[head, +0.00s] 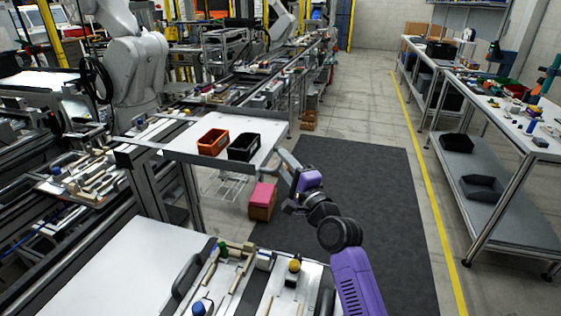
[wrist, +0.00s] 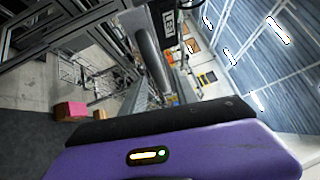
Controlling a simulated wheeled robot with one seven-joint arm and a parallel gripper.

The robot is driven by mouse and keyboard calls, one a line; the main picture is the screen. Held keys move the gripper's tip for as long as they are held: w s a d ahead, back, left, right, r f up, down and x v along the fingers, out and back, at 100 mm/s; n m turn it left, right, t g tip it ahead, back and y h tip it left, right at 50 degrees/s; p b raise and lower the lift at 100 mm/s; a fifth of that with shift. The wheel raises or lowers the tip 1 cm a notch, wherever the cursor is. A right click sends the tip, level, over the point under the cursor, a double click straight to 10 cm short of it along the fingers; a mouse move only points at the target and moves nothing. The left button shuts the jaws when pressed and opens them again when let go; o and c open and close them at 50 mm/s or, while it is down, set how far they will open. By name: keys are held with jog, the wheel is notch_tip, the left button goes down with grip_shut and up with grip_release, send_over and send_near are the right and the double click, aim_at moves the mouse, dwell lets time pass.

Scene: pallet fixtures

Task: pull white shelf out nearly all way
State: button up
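A white shelf (head: 187,140) juts out from the dark frame at centre left in the head view and carries an orange bin (head: 213,142) and a black bin (head: 244,147). A grey handle-like bar (head: 289,158) stands at its right edge. My gripper (head: 292,178), on the purple and black arm, is at this bar. In the wrist view, a grey bar (wrist: 148,55) rises just beyond the purple gripper body. My fingertips are hidden, so I cannot tell whether they are closed on the bar.
A pink-topped brown box (head: 262,200) sits on the floor below the shelf. A nearer white surface (head: 120,270) holds wooden parts and a dark handle (head: 187,275). The dark floor mat (head: 365,185) is clear; a workbench (head: 500,120) stands at right.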

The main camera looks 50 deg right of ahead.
jog(key=v, duration=0.5)
jog(key=shift+s+a+f, duration=0.1)
jog(key=shift+s+a, duration=0.05)
jog(key=shift+s, duration=0.25)
